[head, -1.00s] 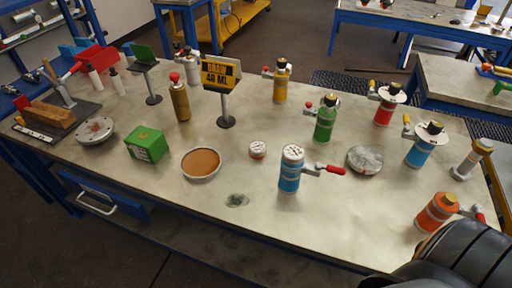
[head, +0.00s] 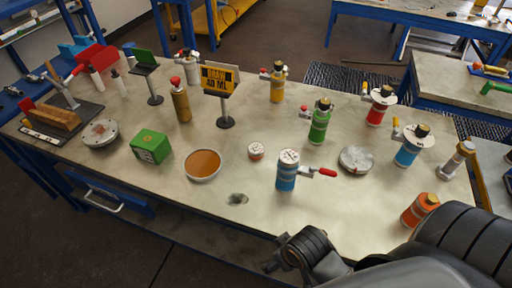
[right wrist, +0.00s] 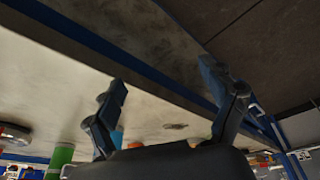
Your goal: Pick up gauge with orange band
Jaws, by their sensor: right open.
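No gauge with an orange band can be made out for certain. An orange cylinder (head: 419,210) stands at the table's front right, partly hidden by my right arm. A small white round piece with reddish marks (head: 256,151) sits mid-table. A grey post with a tan top (head: 457,160) stands at the right edge. My right gripper (right wrist: 172,100) is open with nothing between its fingers; in the head view its end (head: 290,254) is at the table's front edge, apart from these things. My left gripper is not in view.
A blue cylinder with a red-handled valve (head: 287,172) stands near the front, beside a grey disc (head: 356,160). A green cylinder (head: 319,125) and an orange-brown dish (head: 202,164) are also on the table. The front middle tabletop is mostly clear.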

